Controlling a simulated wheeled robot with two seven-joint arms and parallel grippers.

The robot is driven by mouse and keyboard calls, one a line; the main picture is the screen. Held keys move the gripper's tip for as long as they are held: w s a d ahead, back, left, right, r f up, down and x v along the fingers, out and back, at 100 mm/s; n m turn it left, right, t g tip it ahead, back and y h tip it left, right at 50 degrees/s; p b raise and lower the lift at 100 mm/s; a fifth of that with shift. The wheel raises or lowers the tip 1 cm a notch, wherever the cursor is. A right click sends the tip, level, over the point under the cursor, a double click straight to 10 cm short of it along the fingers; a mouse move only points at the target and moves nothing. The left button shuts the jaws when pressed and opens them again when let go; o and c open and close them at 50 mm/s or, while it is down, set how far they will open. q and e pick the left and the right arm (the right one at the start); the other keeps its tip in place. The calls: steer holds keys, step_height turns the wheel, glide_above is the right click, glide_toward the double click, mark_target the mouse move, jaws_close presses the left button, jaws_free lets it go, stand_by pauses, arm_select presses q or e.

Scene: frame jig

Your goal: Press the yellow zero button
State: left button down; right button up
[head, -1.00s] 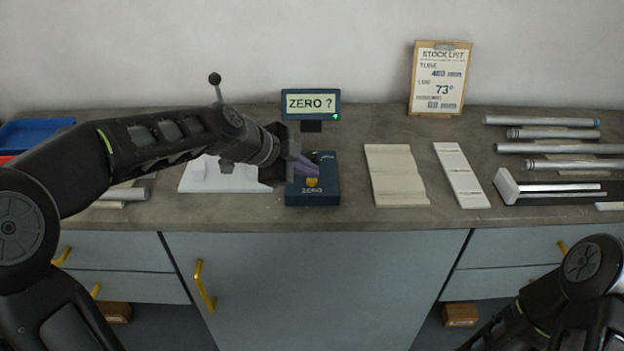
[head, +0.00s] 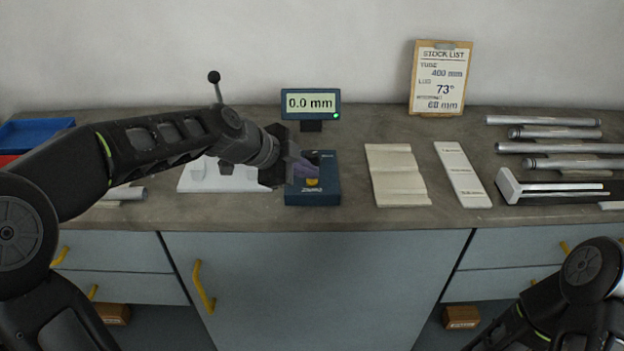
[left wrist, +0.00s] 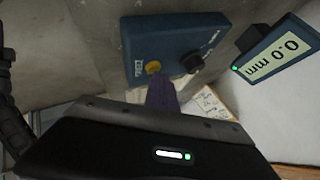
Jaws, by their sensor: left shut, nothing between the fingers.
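The yellow zero button (head: 312,182) is on top of a dark blue box (head: 325,198) with the word ZERO in front of it. The button also shows in the left wrist view (left wrist: 153,67). The display (head: 311,103) behind the box reads 0.0 mm, with a green light. My left gripper (head: 306,172) is shut and empty. Its purple fingertips are right by the button in the head view, and just beside its edge in the left wrist view. I cannot tell whether they touch it. My right gripper is out of view; only part of that arm shows.
A cream notched board (head: 396,174) and a white strip (head: 461,175) lie to the right. Several metal tubes (head: 545,121) lie further right. A stock list clipboard (head: 440,78) leans on the wall. Blue tray (head: 35,133) at far left.

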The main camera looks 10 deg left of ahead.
mark_target(308, 182)
arm_select(q)
steer(key=shift+f, duration=0.1)
steer(key=shift+r, duration=0.9)
steer(key=shift+r+p, duration=1.25)
steer(key=shift+r, duration=1.25)
